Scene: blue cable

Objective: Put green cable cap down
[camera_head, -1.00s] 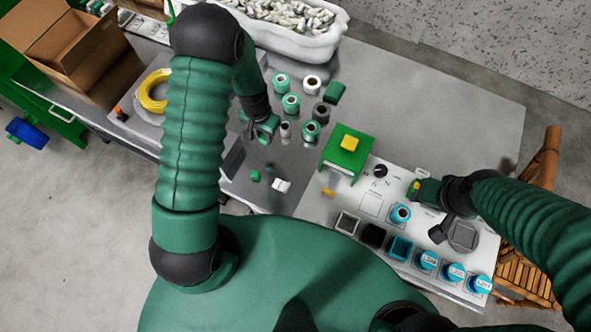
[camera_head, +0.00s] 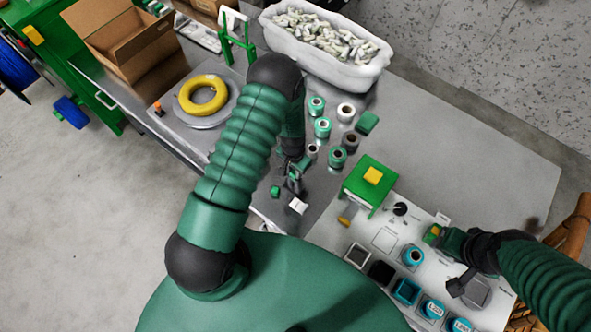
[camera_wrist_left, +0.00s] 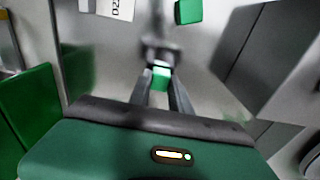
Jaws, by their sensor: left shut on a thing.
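My left gripper (camera_head: 295,182) is low over the grey table, close to a small green block (camera_head: 275,191) and a white block (camera_head: 298,205). In the left wrist view the left gripper (camera_wrist_left: 160,80) is shut on a small green cap (camera_wrist_left: 161,77) between its fingertips. Another green block (camera_wrist_left: 188,11) and the lettered white block (camera_wrist_left: 115,8) lie ahead of the fingers there. I cannot tell whether the held cap touches the table. My right gripper (camera_head: 436,236) is over the white panel, with green and yellow at its tip; its jaws are unclear.
Several green and white spools (camera_head: 322,127) stand beyond the left gripper. A green stand with a yellow top (camera_head: 371,178) is to its right. A white bin (camera_head: 330,58), a yellow coil (camera_head: 203,94) and a cardboard box (camera_head: 125,40) are at the back. The right-hand tabletop is clear.

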